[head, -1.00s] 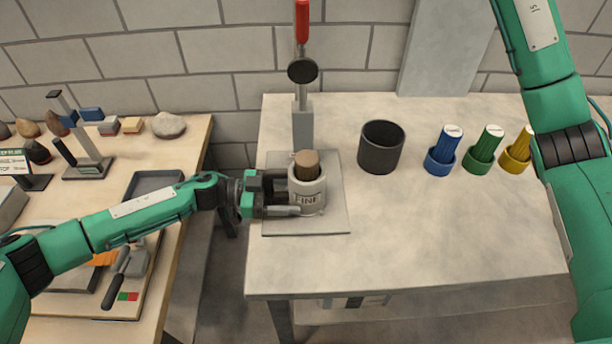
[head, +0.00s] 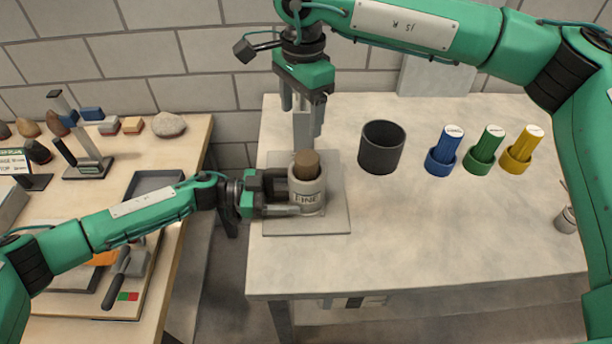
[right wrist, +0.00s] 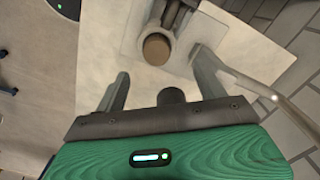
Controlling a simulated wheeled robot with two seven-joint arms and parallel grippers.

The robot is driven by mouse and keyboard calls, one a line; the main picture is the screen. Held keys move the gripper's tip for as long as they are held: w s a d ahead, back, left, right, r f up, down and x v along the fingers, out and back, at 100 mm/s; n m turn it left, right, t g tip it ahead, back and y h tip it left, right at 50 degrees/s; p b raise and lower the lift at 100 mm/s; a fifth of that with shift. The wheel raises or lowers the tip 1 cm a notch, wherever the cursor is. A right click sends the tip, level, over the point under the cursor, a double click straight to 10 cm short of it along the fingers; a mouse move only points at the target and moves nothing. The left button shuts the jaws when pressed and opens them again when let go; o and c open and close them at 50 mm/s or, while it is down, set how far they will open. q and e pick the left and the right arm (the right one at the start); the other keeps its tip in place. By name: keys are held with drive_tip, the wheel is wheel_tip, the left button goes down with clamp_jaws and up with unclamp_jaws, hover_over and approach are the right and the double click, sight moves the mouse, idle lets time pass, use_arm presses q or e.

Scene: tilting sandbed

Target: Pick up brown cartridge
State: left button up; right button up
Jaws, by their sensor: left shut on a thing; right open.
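The brown cartridge (head: 307,162) stands upright in a light grey cup marked FINE (head: 307,193), with its top sticking out above the rim. My left gripper (head: 290,194) is shut on this cup from the left side. My right gripper (head: 304,105) is open and empty, pointing down behind and above the cup. In the right wrist view the round brown top of the cartridge (right wrist: 157,49) shows ahead of the right gripper's two spread fingers (right wrist: 157,85), apart from them.
The cup is on a grey square plate (head: 335,222). A press post stands behind it, partly hidden by my right gripper. A dark empty pot (head: 381,148) and blue (head: 444,152), green (head: 485,150) and yellow (head: 521,150) cartridges in holders stand to the right. The table front is clear.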

use_arm(q)
drive_tip(key=shift+d, duration=0.1)
use_arm(e)
hover_over(307, 157)
drive_tip(key=f, duration=0.6)
drive_tip(key=shift+w+f, duration=0.25)
drive_tip(key=shift+w, duration=0.05)
drive_tip(key=shift+s+f, duration=0.15)
drive_tip(key=shift+f, duration=1.3)
drive_tip(key=shift+s+f, duration=0.15)
drive_tip(key=shift+f, duration=1.25)
use_arm(q)
drive_tip(key=shift+s, duration=0.1)
use_arm(e)
drive_tip(key=c, duration=1.5)
drive_tip(key=shift+r, duration=0.1)
wheel_tip(307, 157, up, 28)
use_arm(q)
drive_tip(key=o, duration=0.8)
drive_tip(key=shift+o, duration=0.2)
